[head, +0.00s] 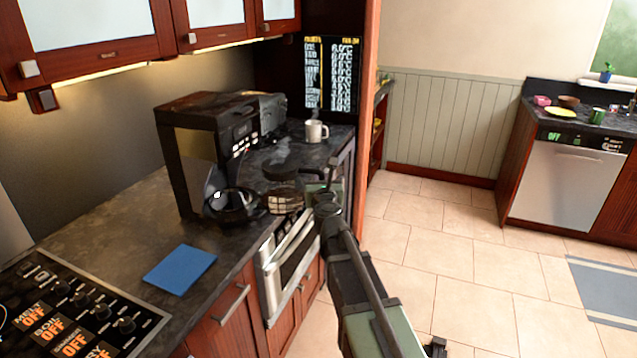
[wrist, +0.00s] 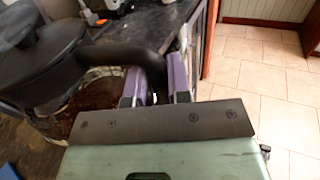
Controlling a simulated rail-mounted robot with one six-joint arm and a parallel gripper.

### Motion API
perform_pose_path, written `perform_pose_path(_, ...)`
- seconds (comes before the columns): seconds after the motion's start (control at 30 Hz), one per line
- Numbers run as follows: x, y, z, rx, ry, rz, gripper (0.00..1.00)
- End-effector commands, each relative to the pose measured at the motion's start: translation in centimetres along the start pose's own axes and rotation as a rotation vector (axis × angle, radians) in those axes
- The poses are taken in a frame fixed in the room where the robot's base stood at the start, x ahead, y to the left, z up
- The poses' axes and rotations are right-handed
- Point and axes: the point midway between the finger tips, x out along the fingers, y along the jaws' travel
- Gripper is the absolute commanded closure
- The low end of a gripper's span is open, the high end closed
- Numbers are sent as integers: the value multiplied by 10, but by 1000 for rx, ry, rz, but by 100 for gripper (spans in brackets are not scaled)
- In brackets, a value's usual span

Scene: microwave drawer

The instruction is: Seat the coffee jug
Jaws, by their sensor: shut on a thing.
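The coffee jug (head: 284,201) has a glass body, a black lid and a black handle. My gripper (head: 322,190) is shut on its handle, from the right. In the wrist view the jug (wrist: 100,90) shows brown coffee in the glass, and the purple fingers of my gripper (wrist: 155,85) stand on either side of the handle. The black coffee machine (head: 190,175) stands on the counter to the left of the jug. Its round dark plate (head: 232,213) is beside the jug. The jug is near the counter's front edge; its bottom is hard to make out.
A white mug (head: 314,132) stands behind the jug. A blue cloth (head: 180,269) lies on the dark counter (head: 110,228) in front of the machine. A stove panel (head: 75,312) is at lower left. A steel-fronted drawer (head: 288,255) is below the counter. Cabinets (head: 90,40) hang above.

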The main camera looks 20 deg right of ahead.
Motion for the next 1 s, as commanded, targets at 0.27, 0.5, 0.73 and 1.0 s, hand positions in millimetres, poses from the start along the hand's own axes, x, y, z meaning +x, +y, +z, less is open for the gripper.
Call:
perform_pose_path(0.27, 0, 1, 0, 2, 0, 3, 100)
perform_pose_path(0.5, 7, 16, -5, 2, 0, 5, 100)
perform_pose_path(0.73, 17, 35, -11, 2, 0, 5, 100)
perform_pose_path(1.0, 28, 58, -10, 2, 0, 4, 100)
